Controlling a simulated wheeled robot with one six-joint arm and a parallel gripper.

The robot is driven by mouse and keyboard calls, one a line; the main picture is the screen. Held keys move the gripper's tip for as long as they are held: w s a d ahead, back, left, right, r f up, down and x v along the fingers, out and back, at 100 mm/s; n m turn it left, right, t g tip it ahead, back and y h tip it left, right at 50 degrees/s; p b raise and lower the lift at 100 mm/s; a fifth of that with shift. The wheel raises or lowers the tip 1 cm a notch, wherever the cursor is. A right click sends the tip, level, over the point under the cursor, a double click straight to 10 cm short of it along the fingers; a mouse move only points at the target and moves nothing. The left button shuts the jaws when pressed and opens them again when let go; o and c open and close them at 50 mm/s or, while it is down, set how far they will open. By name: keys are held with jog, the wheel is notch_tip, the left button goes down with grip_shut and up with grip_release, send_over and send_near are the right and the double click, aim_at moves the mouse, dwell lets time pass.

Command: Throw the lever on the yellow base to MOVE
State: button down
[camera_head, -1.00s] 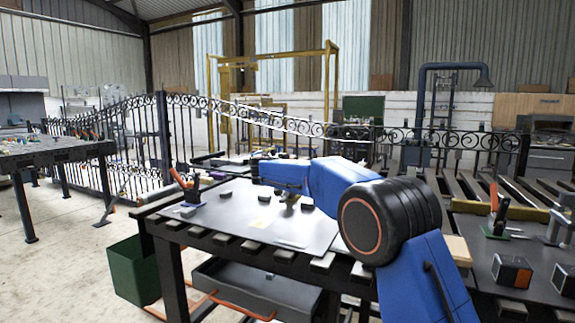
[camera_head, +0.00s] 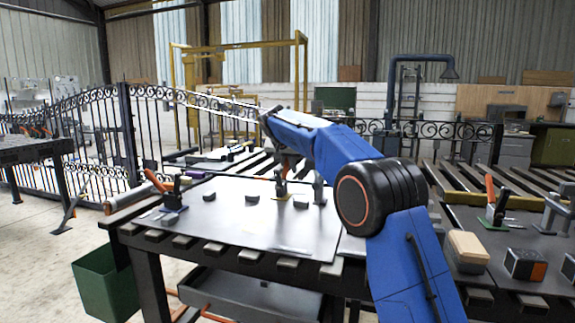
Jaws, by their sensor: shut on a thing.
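The lever (camera_head: 281,183) stands on a small yellow base (camera_head: 281,197) on the dark plate of the near table, left of my forearm. Only its lower part shows, and it looks roughly upright. My gripper (camera_head: 285,166) hangs down over it from the raised wrist and is shut on its upper part. The handle is mostly hidden by the fingers and the arm. No MOVE marking can be read from here.
A lever with an orange handle on a purple base (camera_head: 172,206) stands at the plate's left. Another on a green base (camera_head: 493,223) stands at the right. Dark pucks (camera_head: 210,221) lie on the plate. A tan-topped block (camera_head: 467,251) sits right of my arm.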

jog(key=shift+w+d+f+g+y, duration=0.1)
jog(key=shift+w+f+g+y, duration=0.1)
jog(key=shift+f+g, duration=0.25)
jog(key=shift+w+f+g+y, duration=0.2)
jog(key=shift+f+g, duration=0.15)
jog(key=shift+g, duration=0.2)
jog(key=c, duration=1.7)
grip_release()
jog(key=shift+f, duration=0.1)
jog(key=v, duration=1.7)
jog(key=shift+r, duration=0.2)
jog(key=shift+s, duration=0.1)
